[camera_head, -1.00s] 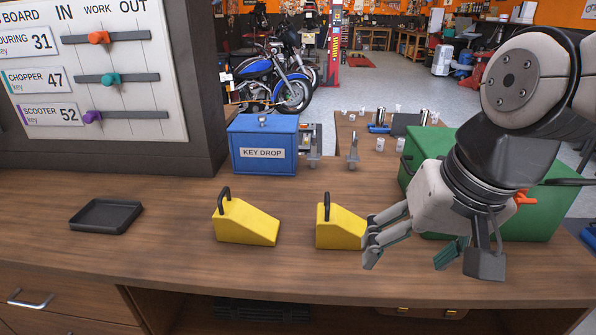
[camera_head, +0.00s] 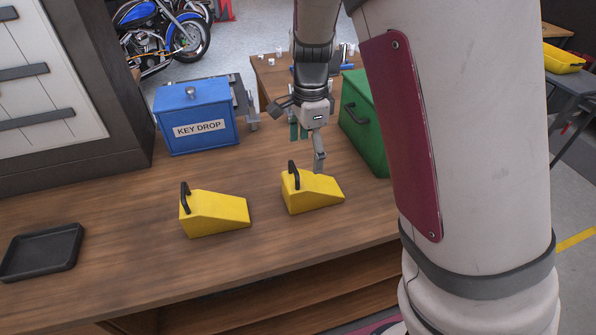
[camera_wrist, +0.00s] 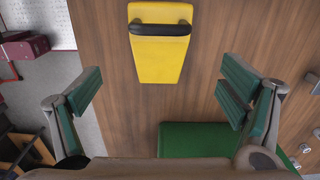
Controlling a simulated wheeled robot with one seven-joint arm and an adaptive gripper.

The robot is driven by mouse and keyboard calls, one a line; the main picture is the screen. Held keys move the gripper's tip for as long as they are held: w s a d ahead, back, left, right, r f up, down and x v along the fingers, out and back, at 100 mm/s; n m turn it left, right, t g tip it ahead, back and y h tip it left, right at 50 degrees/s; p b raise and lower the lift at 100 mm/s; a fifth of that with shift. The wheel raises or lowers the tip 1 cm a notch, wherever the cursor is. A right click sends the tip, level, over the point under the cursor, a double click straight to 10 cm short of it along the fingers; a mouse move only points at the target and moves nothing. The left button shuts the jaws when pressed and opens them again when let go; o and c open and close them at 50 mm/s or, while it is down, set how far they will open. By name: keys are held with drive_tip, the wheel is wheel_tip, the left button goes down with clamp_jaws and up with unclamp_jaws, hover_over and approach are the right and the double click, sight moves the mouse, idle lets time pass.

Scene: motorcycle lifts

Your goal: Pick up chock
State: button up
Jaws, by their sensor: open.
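Two yellow wedge chocks with black handles stand on the wooden counter. The left chock (camera_head: 214,212) is left of centre in the head view. The right chock (camera_head: 314,194) is just in front of my gripper (camera_head: 308,150), which is above the counter. In the wrist view one chock (camera_wrist: 158,60) lies at the top centre, its black handle (camera_wrist: 160,28) across its thick end. My gripper (camera_wrist: 160,95) is open and empty there, its green-padded fingers wide apart, with the chock ahead of the gap between them and apart from both.
A blue key drop box (camera_head: 198,118) stands at the back of the counter (camera_head: 120,220). A green box (camera_head: 364,125) is right of my gripper, close by. A black tray (camera_head: 42,252) lies at left. Bare counter surrounds the chocks.

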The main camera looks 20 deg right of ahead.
sight(307, 178)
drive_tip(key=shift+w+f, duration=0.1)
drive_tip(key=shift+f, duration=0.2)
wheel_tip(307, 178, down, 7)
drive_tip(key=shift+d, duration=0.1)
drive_tip(key=shift+f, duration=3.2)
drive_tip(key=shift+c, duration=0.6)
drive_tip(key=c, duration=1.6)
drive_tip(key=shift+o, duration=0.2)
drive_tip(key=shift+r, duration=0.1)
